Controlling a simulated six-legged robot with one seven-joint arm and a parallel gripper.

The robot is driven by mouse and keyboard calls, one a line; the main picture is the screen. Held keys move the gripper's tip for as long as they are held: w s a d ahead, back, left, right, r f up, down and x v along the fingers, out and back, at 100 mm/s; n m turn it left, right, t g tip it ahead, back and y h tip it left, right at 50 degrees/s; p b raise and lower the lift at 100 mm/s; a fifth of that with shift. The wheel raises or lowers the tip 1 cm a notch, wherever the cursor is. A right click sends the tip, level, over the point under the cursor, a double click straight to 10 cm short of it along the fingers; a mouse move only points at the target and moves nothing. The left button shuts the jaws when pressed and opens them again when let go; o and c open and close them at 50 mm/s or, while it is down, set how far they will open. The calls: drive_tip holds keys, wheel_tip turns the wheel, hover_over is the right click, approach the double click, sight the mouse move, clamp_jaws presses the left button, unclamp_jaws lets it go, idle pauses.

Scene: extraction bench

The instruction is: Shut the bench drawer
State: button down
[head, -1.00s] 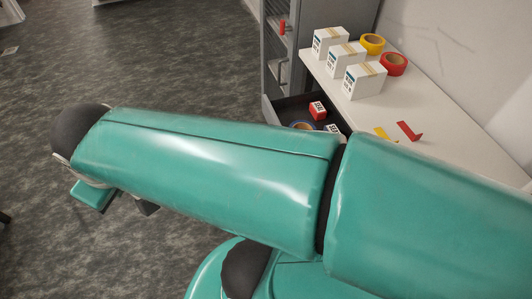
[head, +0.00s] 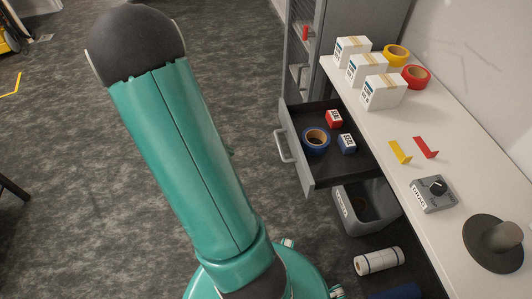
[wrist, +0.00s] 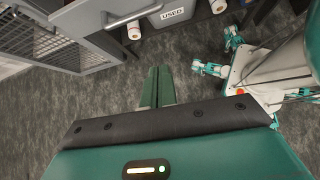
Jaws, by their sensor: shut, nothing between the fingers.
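The bench drawer (head: 318,172) is pulled out from under the white bench top, its grey front facing left with a pale bar handle (head: 283,146). In the wrist view the drawer's bar handle (wrist: 132,15) shows at the top. My gripper (wrist: 158,72) has its two green fingers together, empty, over the floor, apart from the handle. In the head view my gripper is not visible; only my arm shows left of the drawer.
A grey bin (head: 352,215) stands below the drawer; its USED label (wrist: 172,14) shows in the wrist view. A white roll (head: 378,261) lies nearby. A grey mesh cabinet (head: 318,50) stands behind the drawer. White boxes (head: 382,92) sit on the bench (head: 430,135). Floor left of the drawer is clear.

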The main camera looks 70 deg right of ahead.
drive_tip(key=s+d+f+g, duration=0.1)
drive_tip(key=s+d+f, duration=0.6)
drive_tip(key=s, duration=0.5)
drive_tip(key=shift+d+f+n, duration=0.3)
drive_tip(key=shift+d+f, duration=0.1)
drive_tip(key=shift+f, duration=0.1)
drive_tip(key=shift+s, duration=0.1)
approach(329, 154)
drive_tip(key=s+d, duration=0.1)
drive_tip(key=s, duration=0.1)
drive_tip(key=s+d+f, duration=0.1)
drive_tip(key=s, duration=0.1)
drive_tip(key=s+d+f, duration=0.1)
drive_tip(key=s, duration=0.1)
drive_tip(key=shift+d, duration=0.25)
drive_tip(key=shift+s+d+r, duration=0.1)
drive_tip(key=shift+s+d, duration=0.1)
drive_tip(key=shift+s, duration=0.2)
